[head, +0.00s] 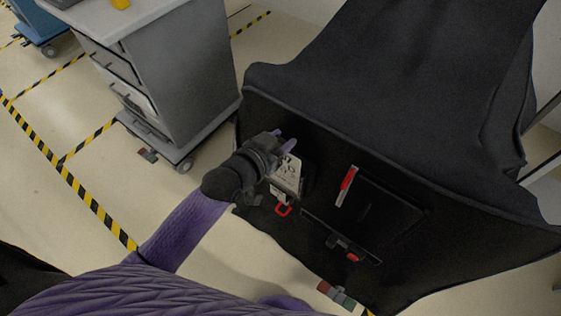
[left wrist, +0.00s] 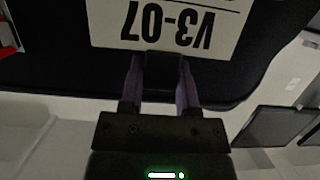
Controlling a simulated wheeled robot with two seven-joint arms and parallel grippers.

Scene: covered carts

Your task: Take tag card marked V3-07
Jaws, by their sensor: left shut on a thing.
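The tag card marked V3-07 (left wrist: 165,27) is white with black print and appears upside down at the top of the left wrist view. In the head view the card (head: 289,176) is partly hidden by my gripper and lies against the dark cover of the covered cart (head: 385,85). My left gripper (head: 287,143) is at the card. In the left wrist view its two purple fingers (left wrist: 160,75) are at the card's edge, with a dark piece between them, and they are shut on the card. My right gripper is not in view.
A red loop (head: 283,210) hangs just below the card. A black panel with a red-and-grey strip (head: 347,184) is to its right. A grey drawer cart (head: 185,75) stands at the left. The striped floor beside it is mostly clear.

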